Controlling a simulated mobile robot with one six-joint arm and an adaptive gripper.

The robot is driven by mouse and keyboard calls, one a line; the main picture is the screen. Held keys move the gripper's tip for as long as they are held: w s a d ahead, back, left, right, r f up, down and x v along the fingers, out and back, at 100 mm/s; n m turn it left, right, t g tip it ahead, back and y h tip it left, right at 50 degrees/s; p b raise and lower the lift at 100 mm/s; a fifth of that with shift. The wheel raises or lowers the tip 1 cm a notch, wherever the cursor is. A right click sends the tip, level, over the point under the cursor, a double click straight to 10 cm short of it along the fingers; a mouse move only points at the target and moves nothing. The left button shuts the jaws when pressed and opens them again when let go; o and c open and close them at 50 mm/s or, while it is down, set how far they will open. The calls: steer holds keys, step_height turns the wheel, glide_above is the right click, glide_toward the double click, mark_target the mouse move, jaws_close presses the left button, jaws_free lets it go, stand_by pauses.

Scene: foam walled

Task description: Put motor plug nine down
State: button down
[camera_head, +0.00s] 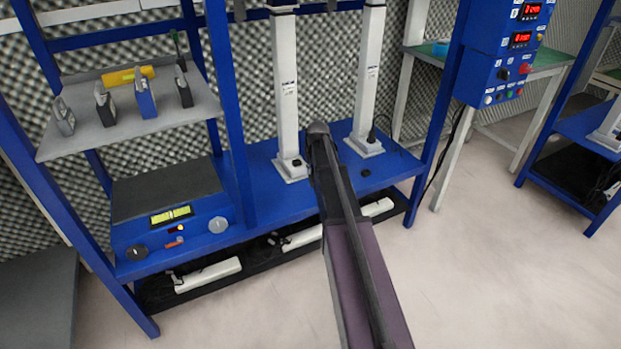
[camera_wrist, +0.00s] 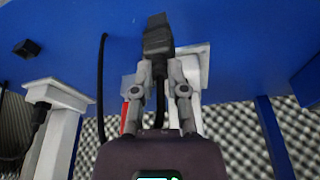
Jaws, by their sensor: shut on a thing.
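My gripper (camera_wrist: 160,78) is shut on a black plug (camera_wrist: 158,38) in the wrist view. The plug sticks out beyond the fingertips in front of a blue surface (camera_wrist: 245,45). I cannot tell whether it touches that surface. A white post base (camera_wrist: 203,60) shows just behind the plug and fingers. In the head view my arm reaches to the blue shelf (camera_head: 262,205) between two white columns, the left one (camera_head: 286,95) and the right one (camera_head: 369,85). The fingers and plug are hidden there by my arm. No number is readable on the plug.
Another white base (camera_wrist: 58,95) with a black plug stands left in the wrist view, beside a black cable (camera_wrist: 101,85). A grey upper shelf (camera_head: 185,112) holds several small devices. A blue control box (camera_head: 510,55) hangs at the right. The floor (camera_head: 490,260) is clear.

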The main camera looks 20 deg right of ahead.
mark_target(313, 173)
steer(key=shift+f+b, duration=1.75)
steer(key=shift+f, duration=0.15)
steer(key=c, duration=0.7)
jaws_free()
steer(key=shift+o, duration=0.2)
steer(key=shift+r, duration=0.2)
steer(key=p+v, duration=1.1)
steer(key=v, duration=0.1)
steer(key=shift+p, duration=0.35)
steer(key=s+a+n+g, duration=0.2)
steer(key=s+a+g, duration=0.1)
steer(key=s+a, duration=1.9)
steer(key=shift+s+a+f+y, duration=0.3)
steer(key=shift+s+a+f, duration=0.1)
steer(key=shift+a, duration=0.15)
